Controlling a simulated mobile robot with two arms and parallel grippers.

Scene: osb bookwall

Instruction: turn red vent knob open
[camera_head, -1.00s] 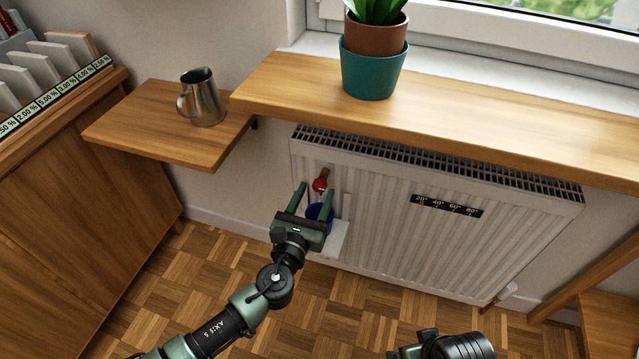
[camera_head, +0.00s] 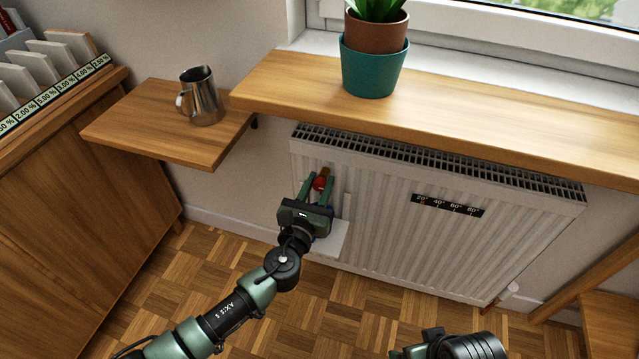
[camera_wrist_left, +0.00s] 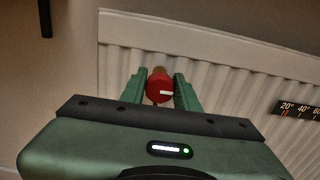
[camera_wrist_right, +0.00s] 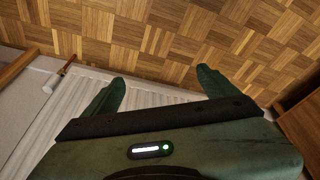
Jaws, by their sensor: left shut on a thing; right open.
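The red vent knob (camera_head: 320,183) sits on a brass stem at the upper left of the white radiator (camera_head: 400,220). In the left wrist view the red knob (camera_wrist_left: 159,87) has a white mark pointing right. My left gripper (camera_head: 318,184) is shut on the knob, with a green finger on each side of it; the fingers also show in the left wrist view (camera_wrist_left: 159,92). My right gripper (camera_wrist_right: 160,88) is open and empty in the right wrist view, with the radiator and floor beyond it. In the head view only part of the right arm shows at the bottom.
A wooden sill (camera_head: 460,110) with a potted plant (camera_head: 372,68) overhangs the radiator. A small shelf (camera_head: 150,130) with a metal jug (camera_head: 203,97) is at left. A white ledge (camera_head: 331,240) is below my left gripper. A temperature strip (camera_head: 447,205) is on the radiator.

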